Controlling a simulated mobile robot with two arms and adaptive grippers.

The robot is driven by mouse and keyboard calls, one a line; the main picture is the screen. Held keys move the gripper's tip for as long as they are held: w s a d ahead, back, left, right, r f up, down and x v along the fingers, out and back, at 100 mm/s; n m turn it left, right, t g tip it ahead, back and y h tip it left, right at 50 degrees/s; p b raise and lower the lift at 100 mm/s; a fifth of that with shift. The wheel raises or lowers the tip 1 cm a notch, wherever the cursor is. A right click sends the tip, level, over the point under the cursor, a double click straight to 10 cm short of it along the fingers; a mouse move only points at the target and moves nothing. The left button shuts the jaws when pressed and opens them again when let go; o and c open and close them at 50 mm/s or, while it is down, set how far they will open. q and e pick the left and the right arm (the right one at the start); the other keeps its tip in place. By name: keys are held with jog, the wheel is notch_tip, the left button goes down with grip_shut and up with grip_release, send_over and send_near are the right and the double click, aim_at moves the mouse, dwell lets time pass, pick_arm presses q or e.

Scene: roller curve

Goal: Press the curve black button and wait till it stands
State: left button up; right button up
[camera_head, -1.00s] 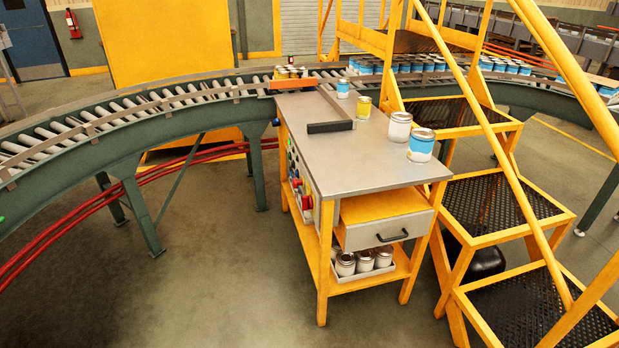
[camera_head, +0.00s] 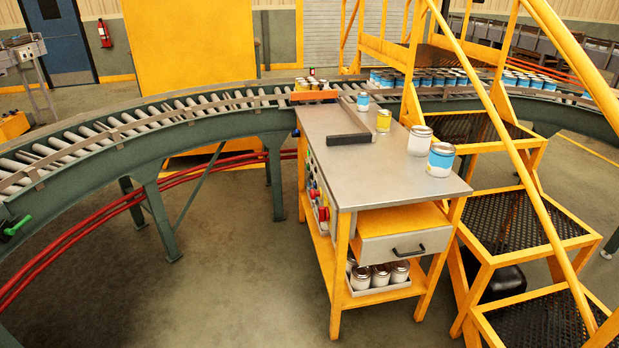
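The curved roller conveyor (camera_head: 150,125) runs from the lower left to the back, behind a yellow-framed workbench. The bench's left side has a control panel (camera_head: 318,190) with several small coloured buttons, red, green and others, seen at a steep angle. A black button cannot be made out on it. At the far left, a green knob with a dark mount (camera_head: 16,226) sits on the conveyor's outer frame. Neither of my grippers is in view.
The workbench top (camera_head: 385,165) carries several cans and a dark bar. A yellow stepped platform (camera_head: 510,215) stands right of the bench. Red pipes (camera_head: 100,230) run low under the conveyor. The floor (camera_head: 230,280) left of the bench is clear.

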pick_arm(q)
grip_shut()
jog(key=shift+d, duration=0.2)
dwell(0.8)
